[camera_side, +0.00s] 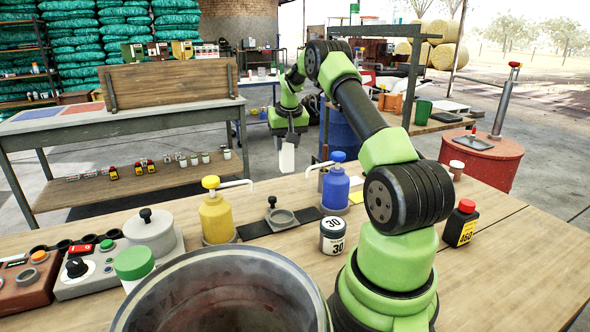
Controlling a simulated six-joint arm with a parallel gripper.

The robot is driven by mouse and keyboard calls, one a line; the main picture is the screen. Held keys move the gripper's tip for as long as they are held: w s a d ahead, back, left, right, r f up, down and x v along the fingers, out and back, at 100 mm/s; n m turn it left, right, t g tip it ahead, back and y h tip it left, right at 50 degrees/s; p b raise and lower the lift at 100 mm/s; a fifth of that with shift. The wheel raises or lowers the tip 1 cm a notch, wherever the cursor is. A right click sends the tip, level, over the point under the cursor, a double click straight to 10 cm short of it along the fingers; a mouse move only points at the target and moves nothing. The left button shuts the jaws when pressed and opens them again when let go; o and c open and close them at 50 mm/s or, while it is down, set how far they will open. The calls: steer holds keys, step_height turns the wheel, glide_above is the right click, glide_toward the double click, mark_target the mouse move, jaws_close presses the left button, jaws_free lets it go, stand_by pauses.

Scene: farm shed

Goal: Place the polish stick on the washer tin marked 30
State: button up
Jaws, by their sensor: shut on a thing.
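The washer tin marked 30 (333,236) stands upright on the wooden workbench, a white-and-black tin with "30" on its lid and side, left of my arm's base. My gripper (288,143) is beyond the tin, raised above the far side of the bench and pointing down. It is shut on a pale, whitish block, which looks like the polish stick (287,159). The stick hangs below the jaws, apart from the tin. Its upper end is hidden by the jaws.
A large metal drum (218,292) fills the front. A yellow pump bottle (216,215) and a blue pump bottle (336,188) stand near the tin. A black bottle marked 460 (461,225) is right of my arm.

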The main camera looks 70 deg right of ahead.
steer(key=w+a+r+n, duration=0.1)
steer(key=w+a+r, duration=0.5)
steer(key=w+a, duration=0.25)
steer(key=w+a+r+n+t+y, duration=0.1)
steer(key=a+r+n, duration=0.1)
steer(key=a, duration=0.8)
steer(key=w+a+r+n, duration=0.1)
steer(key=a+n, duration=0.1)
steer(key=a, duration=0.8)
steer(key=s+a+f+n+y, duration=0.1)
steer(key=s+a+f+n, duration=0.25)
steer(key=s+a, duration=0.5)
steer(key=s+d+r+m+g+h, duration=0.25)
steer(key=s+d+m+g, duration=0.25)
steer(key=s+d+m, duration=1.65)
steer(key=shift+w+a+f+m+y, duration=0.2)
steer(key=shift+w+f+m, duration=0.3)
steer(key=shift+f, duration=1.15)
steer(key=shift+w+a+f+m+y, duration=0.1)
steer(key=shift+w+a+f+m, duration=0.35)
steer(key=shift+f, duration=1.2)
steer(key=shift+w+a+f+m+y, duration=0.2)
steer(key=shift+f+m, duration=0.45)
steer(key=shift+f, duration=1)
